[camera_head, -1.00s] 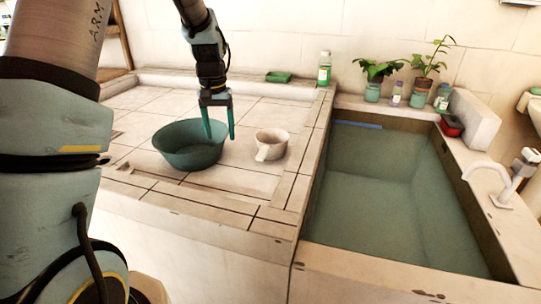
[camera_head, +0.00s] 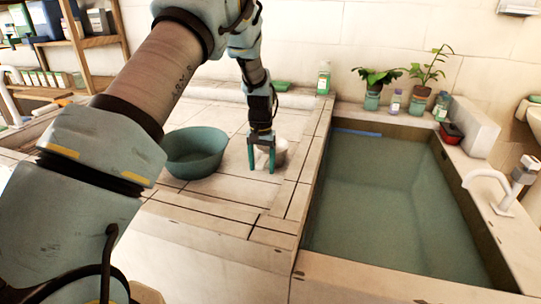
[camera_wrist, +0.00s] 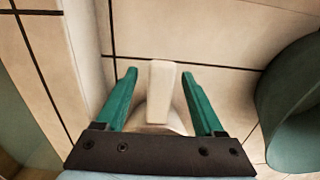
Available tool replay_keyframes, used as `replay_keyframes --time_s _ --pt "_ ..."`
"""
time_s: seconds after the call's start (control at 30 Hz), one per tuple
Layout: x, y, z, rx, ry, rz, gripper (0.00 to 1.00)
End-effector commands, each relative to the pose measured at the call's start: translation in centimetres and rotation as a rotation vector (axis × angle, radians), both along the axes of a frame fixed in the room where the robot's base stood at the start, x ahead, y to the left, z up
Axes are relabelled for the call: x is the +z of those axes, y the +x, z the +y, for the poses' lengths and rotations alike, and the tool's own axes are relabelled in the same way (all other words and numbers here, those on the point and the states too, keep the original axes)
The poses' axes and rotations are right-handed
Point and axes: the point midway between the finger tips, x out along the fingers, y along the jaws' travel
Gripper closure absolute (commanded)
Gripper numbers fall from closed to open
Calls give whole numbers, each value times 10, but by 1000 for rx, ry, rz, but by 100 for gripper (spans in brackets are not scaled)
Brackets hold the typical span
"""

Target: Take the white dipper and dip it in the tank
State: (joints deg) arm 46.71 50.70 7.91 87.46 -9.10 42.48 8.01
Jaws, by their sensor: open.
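The white dipper (camera_head: 281,152) stands on the tiled counter, left of the tank. My gripper (camera_head: 262,170) is open in front of it in the head view and hides part of it. In the wrist view, the dipper's handle (camera_wrist: 158,88) lies between the two green fingers of my gripper (camera_wrist: 159,75), with a gap on each side. Most of the dipper's bowl is hidden there by the gripper's body. The tank (camera_head: 318,215) is full of greenish water, to the right of the counter.
A teal basin (camera_head: 195,152) stands left of the dipper; it also shows at the right of the wrist view (camera_wrist: 292,105). A green-labelled bottle (camera_head: 324,78), potted plants (camera_head: 372,101) and a faucet (camera_head: 492,178) line the back and right. A raised ledge (camera_head: 305,185) separates counter and tank.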

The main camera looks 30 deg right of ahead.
Motion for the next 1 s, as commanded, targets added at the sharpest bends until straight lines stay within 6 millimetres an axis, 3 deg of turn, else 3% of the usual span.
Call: replay_keyframes --time_s 0.2,0.47,1.0 --pt "-26 0 0 -1 1 -1 30" --pt "-30 1 0 -1 0 -3 30" --pt "-30 0 0 0 1 -2 88"
